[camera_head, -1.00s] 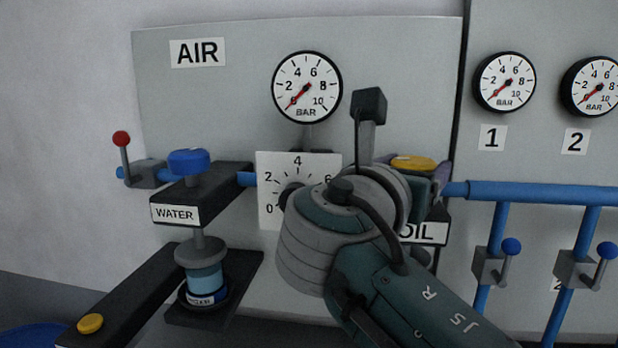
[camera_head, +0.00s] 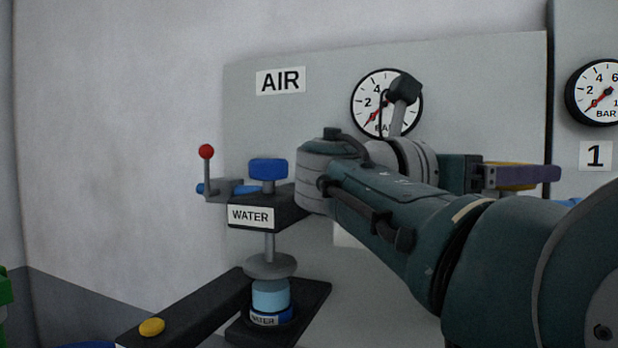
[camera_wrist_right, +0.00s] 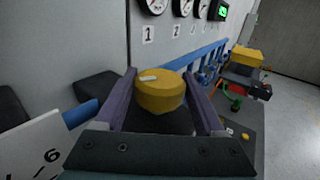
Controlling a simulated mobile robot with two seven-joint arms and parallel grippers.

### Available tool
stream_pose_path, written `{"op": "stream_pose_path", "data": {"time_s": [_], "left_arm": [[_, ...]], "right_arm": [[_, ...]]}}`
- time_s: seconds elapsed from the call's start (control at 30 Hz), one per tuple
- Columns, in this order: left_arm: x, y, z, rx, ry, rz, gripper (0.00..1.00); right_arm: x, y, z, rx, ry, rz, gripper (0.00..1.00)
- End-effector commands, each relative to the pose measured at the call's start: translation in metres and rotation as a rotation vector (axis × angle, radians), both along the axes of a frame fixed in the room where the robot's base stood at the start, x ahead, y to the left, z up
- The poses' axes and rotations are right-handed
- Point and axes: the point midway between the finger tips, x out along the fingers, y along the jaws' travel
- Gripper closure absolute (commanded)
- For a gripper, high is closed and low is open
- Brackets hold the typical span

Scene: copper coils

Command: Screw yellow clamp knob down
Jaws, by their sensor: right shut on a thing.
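The yellow clamp knob (camera_wrist_right: 160,92) sits between the two purple fingers of my right gripper (camera_wrist_right: 160,85) in the right wrist view. The gripper is shut on it, one finger along each side. A small pale mark shows on the knob's top. In the head view my right gripper (camera_head: 520,176) reaches in from the right and points right across the panel. There the knob is mostly hidden behind the finger, and my arm covers the OIL label. My left gripper is not in view.
At left stands the WATER clamp with a blue knob (camera_head: 268,170) over a light-blue canister (camera_head: 270,296). A red-tipped lever (camera_head: 206,153) is beside it. My right wrist is close to the WATER bracket and overlaps the AIR gauge (camera_head: 372,98). Blue pipes (camera_wrist_right: 200,68) run beyond the knob.

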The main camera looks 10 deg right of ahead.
Motion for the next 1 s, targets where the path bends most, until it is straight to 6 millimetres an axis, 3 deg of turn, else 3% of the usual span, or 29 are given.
{"op": "stream_pose_path", "data": {"time_s": [0.33, 0.37, 0.6, 1.0], "left_arm": [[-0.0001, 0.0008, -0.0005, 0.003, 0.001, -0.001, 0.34], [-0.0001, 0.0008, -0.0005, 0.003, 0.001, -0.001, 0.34], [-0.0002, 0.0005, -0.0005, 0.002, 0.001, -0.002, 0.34], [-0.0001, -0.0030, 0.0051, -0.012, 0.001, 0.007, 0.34]], "right_arm": [[-0.0003, -0.0019, -0.0032, 0.008, 0.005, -0.004, 0.84], [-0.0003, -0.0019, -0.0033, 0.008, 0.005, -0.004, 0.26], [-0.0001, -0.0012, -0.0020, 0.005, 0.002, -0.003, 0.00], [0.0008, -0.0067, 0.0006, 0.002, 0.002, -0.002, 0.00]]}}
